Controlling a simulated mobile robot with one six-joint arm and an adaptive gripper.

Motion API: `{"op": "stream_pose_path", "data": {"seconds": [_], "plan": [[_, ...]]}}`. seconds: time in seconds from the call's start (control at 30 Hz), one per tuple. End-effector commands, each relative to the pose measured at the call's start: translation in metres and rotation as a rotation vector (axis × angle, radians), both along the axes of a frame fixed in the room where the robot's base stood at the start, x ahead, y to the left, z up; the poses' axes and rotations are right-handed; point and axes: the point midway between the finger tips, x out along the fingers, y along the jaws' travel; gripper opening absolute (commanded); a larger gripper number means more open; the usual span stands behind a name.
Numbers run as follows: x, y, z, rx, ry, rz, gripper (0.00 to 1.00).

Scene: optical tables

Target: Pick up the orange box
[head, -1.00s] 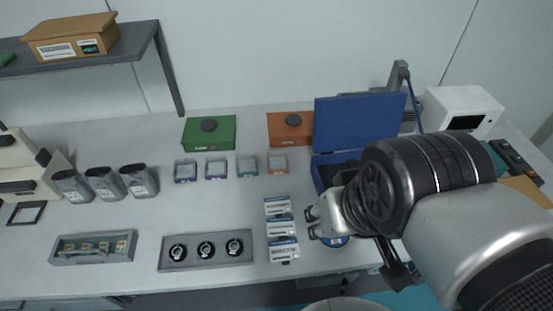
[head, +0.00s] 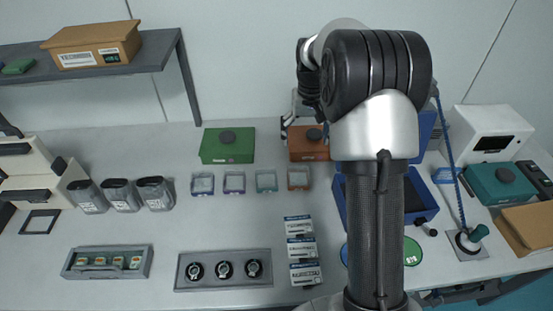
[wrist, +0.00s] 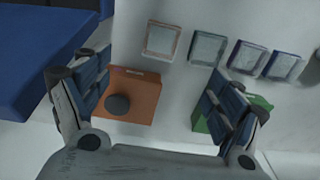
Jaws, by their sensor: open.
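The orange box (head: 309,151) stands at the back of the table, with a dark round knob on its lid. My gripper (head: 303,118) is open and empty, above and at the back of this box; my arm hides part of it in the head view. In the wrist view the orange box (wrist: 138,88) lies between the two spread fingers of my gripper (wrist: 158,75), closer to the left finger, which overlaps its edge. The fingers look apart from the box; how high they are above it I cannot tell.
A green box (head: 227,147) stands left of the orange one and shows behind the right finger in the wrist view (wrist: 258,103). A blue open case (head: 424,198) is to the right. Several small square dishes (head: 234,183) are in front. A shelf (head: 165,50) hangs upper left.

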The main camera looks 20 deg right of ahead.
Motion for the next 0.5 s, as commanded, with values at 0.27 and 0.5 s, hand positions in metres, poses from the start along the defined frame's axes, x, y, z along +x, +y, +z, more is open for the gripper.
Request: {"op": "stream_pose_path", "data": {"seconds": [0.27,0.5], "plan": [[0.01,-0.014,-0.039,0.007,0.024,-0.02,0.87],[0.009,-0.012,-0.091,0.008,0.026,-0.019,0.87]]}}
